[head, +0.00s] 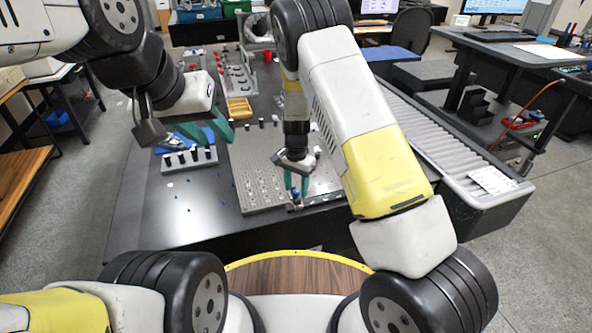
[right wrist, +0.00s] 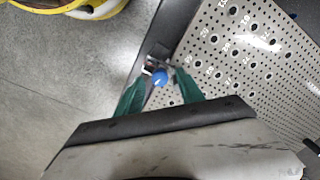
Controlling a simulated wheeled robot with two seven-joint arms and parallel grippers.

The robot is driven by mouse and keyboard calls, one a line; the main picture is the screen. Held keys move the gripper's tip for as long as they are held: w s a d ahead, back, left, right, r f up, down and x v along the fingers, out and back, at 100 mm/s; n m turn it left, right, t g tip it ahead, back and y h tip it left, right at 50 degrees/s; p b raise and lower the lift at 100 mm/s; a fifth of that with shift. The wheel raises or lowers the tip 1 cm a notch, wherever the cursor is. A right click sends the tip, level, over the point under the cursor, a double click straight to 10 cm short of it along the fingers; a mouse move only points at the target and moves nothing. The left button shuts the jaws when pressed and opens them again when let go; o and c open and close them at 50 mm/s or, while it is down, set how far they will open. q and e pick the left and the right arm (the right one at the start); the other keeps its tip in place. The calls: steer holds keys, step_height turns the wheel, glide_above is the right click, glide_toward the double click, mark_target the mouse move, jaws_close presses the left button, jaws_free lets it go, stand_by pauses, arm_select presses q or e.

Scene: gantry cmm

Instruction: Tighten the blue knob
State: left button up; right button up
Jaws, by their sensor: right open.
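The blue knob (right wrist: 159,77) sits on a small metal clamp at the edge of the perforated plate (right wrist: 222,60). In the head view the knob (head: 295,194) is small and partly hidden by my fingers. My right gripper (right wrist: 154,90) is open, with its green fingers pointing at the knob, one on either side. I cannot tell whether they touch it. It also shows in the head view (head: 297,186), above the plate's front edge.
A grey block with black pegs (head: 190,159) and several small blue pieces lie on the dark table (head: 150,205) at left. A yellow tray (head: 239,108) stands behind the plate. A roller conveyor (head: 420,125) runs along the right. The table's front left is mostly clear.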

mark_target(296, 192)
step_height(296, 192, up, 7)
steer(key=shift+r, duration=0.2)
stand_by(0.3)
steer(key=n, duration=0.6)
steer(key=shift+s+d+f+n, duration=0.1)
steer(key=shift+n, duration=0.3)
steer(key=n, duration=0.5)
steer(key=shift+n, duration=0.8)
steer(key=shift+f, duration=0.35)
step_height(296, 192, down, 7)
steer(key=shift+c, duration=0.3)
